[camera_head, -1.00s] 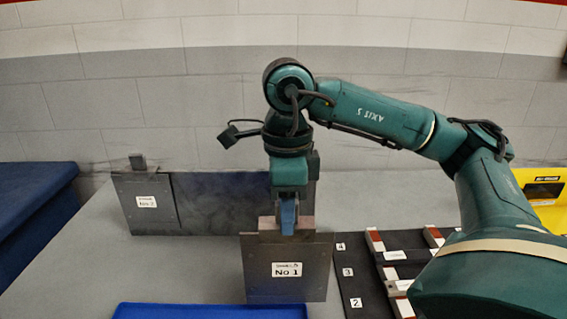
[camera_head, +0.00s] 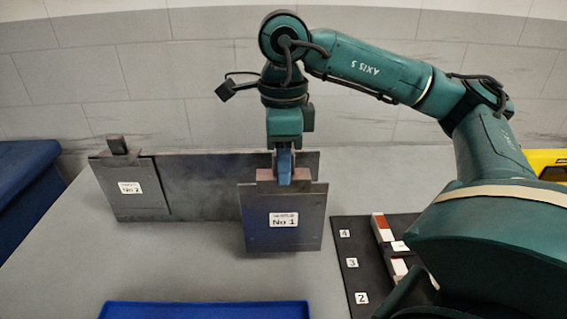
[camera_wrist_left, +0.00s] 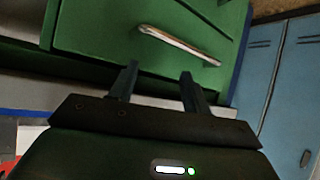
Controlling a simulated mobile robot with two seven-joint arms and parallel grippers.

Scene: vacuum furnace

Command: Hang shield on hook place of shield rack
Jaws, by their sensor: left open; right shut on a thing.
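The grey square shield labelled No 1 (camera_head: 285,238) hangs upright from my right gripper (camera_head: 284,180), which is shut on its top tab. It is in front of the right end of the shield rack (camera_head: 205,175), a long dark upright panel, and hides part of it. I cannot tell whether the shield touches the rack. A second shield labelled No 2 (camera_head: 140,204) is at the rack's left end, with a block at its top. The hook place behind shield No 1 is hidden. My left gripper (camera_wrist_left: 159,72) is open and empty in the left wrist view.
A blue tray (camera_head: 205,310) lies at the front edge. A dark board (camera_head: 348,285) with numbered labels is right of shield No 1, partly hidden by my right arm. A blue box (camera_head: 25,195) is at left. The left wrist view shows a green drawer (camera_wrist_left: 110,30).

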